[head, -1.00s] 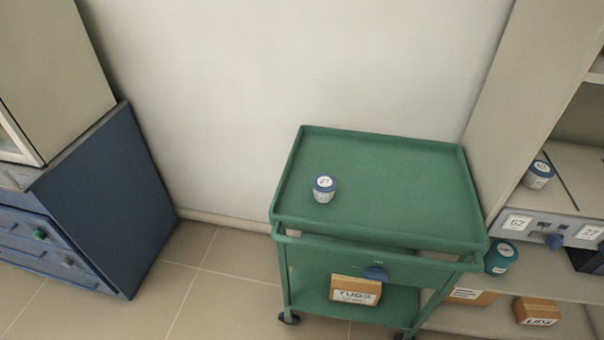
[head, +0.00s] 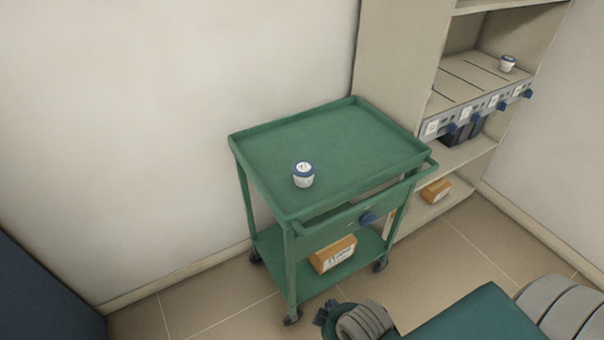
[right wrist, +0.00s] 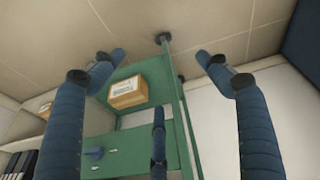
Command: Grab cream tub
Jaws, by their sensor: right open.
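A small white tub with a blue rim and a labelled white top (head: 303,174) stands upright on the top tray of the green cart (head: 340,135), near its front left part. The label is too small to read. My right gripper (right wrist: 158,62) shows in the right wrist view with its blue fingers spread wide and nothing between them. The cart's drawer side and lower shelf lie beyond the fingers, and the tub is not visible there. My left gripper is not in view.
A cardboard box (head: 333,254) sits on the cart's lower shelf. A shelf unit (head: 400,50) stands behind the cart at right, with another small tub (head: 507,63) on it. A dark blue cabinet (head: 40,300) is at lower left.

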